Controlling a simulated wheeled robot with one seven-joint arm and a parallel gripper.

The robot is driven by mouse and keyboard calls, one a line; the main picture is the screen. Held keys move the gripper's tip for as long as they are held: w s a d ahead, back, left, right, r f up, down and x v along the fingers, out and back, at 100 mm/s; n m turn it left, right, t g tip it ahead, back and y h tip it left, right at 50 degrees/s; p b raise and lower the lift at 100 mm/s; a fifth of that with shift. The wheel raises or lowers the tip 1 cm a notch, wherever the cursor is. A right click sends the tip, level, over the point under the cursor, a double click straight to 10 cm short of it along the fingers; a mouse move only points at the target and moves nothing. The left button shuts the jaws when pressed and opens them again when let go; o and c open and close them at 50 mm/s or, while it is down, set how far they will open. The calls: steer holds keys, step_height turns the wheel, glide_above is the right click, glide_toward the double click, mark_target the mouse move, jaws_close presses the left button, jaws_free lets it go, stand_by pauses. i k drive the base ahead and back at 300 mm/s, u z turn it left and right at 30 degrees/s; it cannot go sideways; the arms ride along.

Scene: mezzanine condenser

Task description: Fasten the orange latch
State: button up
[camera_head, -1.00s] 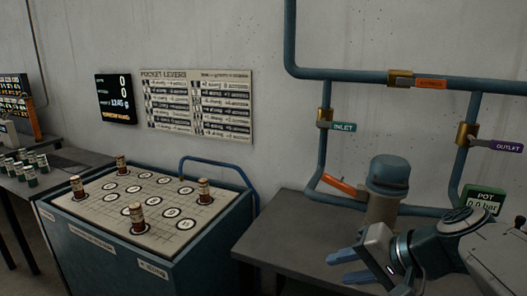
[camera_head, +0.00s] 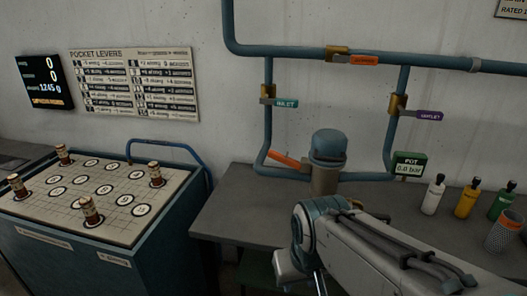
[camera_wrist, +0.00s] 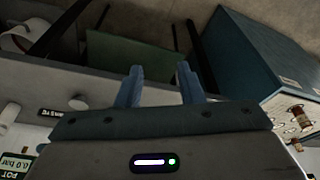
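A short orange bar (camera_head: 287,160), which looks like the latch, slants down to the right against the left side of the blue-capped pot (camera_head: 328,148). I cannot tell whether it is fastened. The pot stands upright on the grey table, its lower part behind my arm. My gripper (camera_wrist: 162,85) shows two blue fingers, apart, with nothing between them, in the wrist view. It points past the table edge toward the floor area. In the head view my arm reaches in front of the table and the fingers are mostly hidden, so the gripper is apart from the orange bar.
A pot gauge (camera_head: 409,165) reads 0.0 bar. Bottles (camera_head: 465,200) stand right. A blue cabinet (camera_head: 160,240) stands left. The table's left part is clear.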

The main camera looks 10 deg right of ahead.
mark_target(276, 156)
steer(key=k, duration=0.65)
steer(key=z, duration=0.8)
steer(key=i, duration=1.3)
steer(key=u, duration=0.65)
